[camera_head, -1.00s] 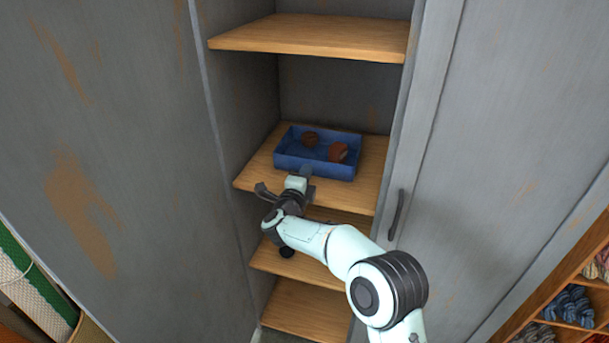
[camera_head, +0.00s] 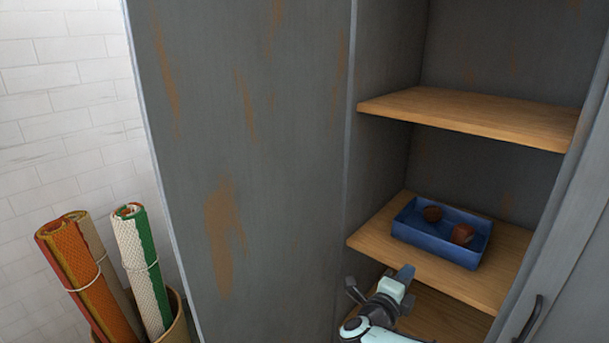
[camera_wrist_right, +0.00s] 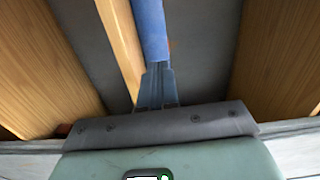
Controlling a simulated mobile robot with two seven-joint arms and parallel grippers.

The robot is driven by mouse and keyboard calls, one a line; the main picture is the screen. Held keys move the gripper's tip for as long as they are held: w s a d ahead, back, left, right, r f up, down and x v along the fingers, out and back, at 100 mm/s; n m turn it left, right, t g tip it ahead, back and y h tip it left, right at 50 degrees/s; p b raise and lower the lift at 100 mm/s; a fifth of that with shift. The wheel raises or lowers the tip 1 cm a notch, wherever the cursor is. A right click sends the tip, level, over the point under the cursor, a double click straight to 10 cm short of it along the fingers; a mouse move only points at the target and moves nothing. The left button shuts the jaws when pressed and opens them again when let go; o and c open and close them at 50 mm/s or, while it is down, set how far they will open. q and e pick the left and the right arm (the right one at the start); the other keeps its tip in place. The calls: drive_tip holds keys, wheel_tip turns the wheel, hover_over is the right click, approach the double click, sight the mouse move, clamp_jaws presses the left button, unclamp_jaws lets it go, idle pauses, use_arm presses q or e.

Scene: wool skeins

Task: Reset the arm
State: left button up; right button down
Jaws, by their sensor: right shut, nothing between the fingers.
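My right gripper (camera_head: 404,274) is in front of the open cabinet, near the front edge of the middle shelf. It is empty, and its fingers are closed together in the right wrist view (camera_wrist_right: 155,85). A blue strip runs on from the fingers there; I cannot tell whether it is fingertip or something behind. Most of my right arm is cut off by the bottom of the head view. My left gripper is not in view.
A blue tray (camera_head: 436,254) with two brown balls stands on the middle shelf (camera_head: 375,243). An upper shelf (camera_head: 470,118) is above it. The cabinet door handle (camera_head: 530,320) is at the right. Rolled textiles (camera_head: 80,270) stand in a basket at the left.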

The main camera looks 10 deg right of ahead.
drive_tip(key=s+a+f+n+y+p, duration=0.1)
drive_tip(key=a+f+n+y+p, duration=0.2)
drive_tip(key=f, duration=0.5)
drive_tip(key=s+a+f+n+g+y, duration=0.1)
drive_tip(key=s+a+f+n+y, duration=0.15)
drive_tip(key=f+n, duration=0.5)
drive_tip(key=a+f+n+y+p, duration=0.1)
drive_tip(key=f+n+y+p, duration=0.2)
drive_tip(key=f, duration=0.7)
drive_tip(key=s+a+f+n+g+y+p, duration=0.1)
drive_tip(key=s+a+f+n+g+y, duration=0.15)
drive_tip(key=s+f, duration=0.4)
drive_tip(key=s+a+f+n+g+y, duration=0.25)
drive_tip(key=s+a+f, duration=0.2)
drive_tip(key=s, duration=0.35)
drive_tip(key=s+a+f+n+g+y+p, duration=0.1)
drive_tip(key=s+a+n+g, duration=0.1)
drive_tip(key=s, duration=0.8)
drive_tip(key=s+a+f+n+g+y+p, duration=0.1)
drive_tip(key=s+a+n+g+y, duration=0.1)
drive_tip(key=s, duration=0.8)
drive_tip(key=a+n+g, duration=0.1)
drive_tip(key=a+g, duration=0.1)
drive_tip(key=g, duration=0.1)
drive_tip(key=shift+s+f+p, duration=0.25)
drive_tip(key=shift+f+p, duration=0.05)
drive_tip(key=shift+p, duration=0.1)
drive_tip(key=shift+s+y, duration=0.1)
drive_tip(key=shift+y, duration=0.15)
